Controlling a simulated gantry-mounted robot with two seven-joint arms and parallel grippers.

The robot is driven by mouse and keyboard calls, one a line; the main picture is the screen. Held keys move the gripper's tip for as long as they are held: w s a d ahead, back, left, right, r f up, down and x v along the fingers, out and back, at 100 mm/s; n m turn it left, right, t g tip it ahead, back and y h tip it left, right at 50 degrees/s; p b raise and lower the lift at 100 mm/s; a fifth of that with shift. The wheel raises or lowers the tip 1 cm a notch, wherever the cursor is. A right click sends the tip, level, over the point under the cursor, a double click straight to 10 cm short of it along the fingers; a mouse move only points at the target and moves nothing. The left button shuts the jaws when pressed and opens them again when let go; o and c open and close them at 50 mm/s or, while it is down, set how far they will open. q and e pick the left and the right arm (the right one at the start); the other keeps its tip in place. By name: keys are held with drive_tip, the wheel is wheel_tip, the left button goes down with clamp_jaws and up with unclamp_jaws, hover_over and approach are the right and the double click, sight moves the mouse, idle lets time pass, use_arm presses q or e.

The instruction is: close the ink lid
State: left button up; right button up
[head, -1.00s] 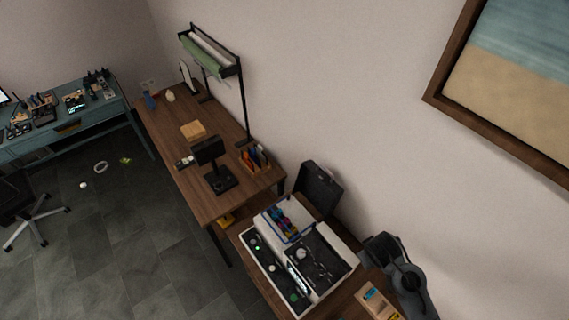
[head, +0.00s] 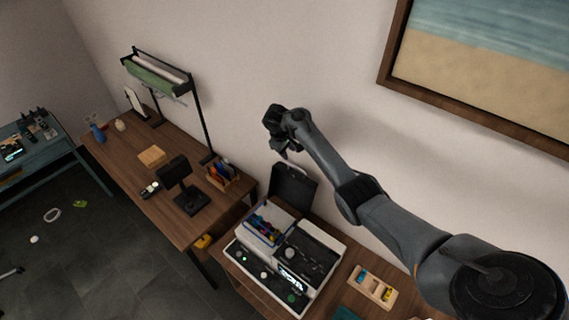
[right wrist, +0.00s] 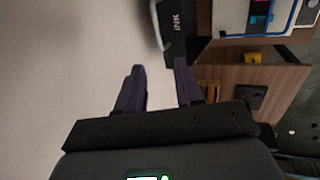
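The ink lid (head: 293,187) is a dark panel standing open and upright at the back of a white printer-like machine (head: 325,267), close to the wall. In the right wrist view the ink lid (right wrist: 181,33) shows at the top with the letters "INK", beyond the fingertips. Coloured ink parts (head: 265,222) sit in the opening below it. My right gripper (head: 283,154) is above the lid near the wall; in the right wrist view its two fingers (right wrist: 159,75) are apart with nothing between them. My left gripper is not in view.
The machine stands on a wooden table. A wooden desk (head: 125,182) to the left holds a small dark screen (head: 174,170) and a pen box (head: 222,175). A wooden tray (head: 372,287) lies right of the machine. The wall is close behind the lid.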

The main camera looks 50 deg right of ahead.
sight(293, 165)
drive_tip(key=b+x, duration=0.1)
drive_tip(key=x, duration=0.8)
drive_tip(key=shift+d+f+b, duration=0.1)
drive_tip(key=shift+f+b, duration=0.05)
drive_tip(key=shift+b, duration=0.15)
drive_tip(key=shift+c, duration=0.5)
clamp_jaws()
idle(0.6)
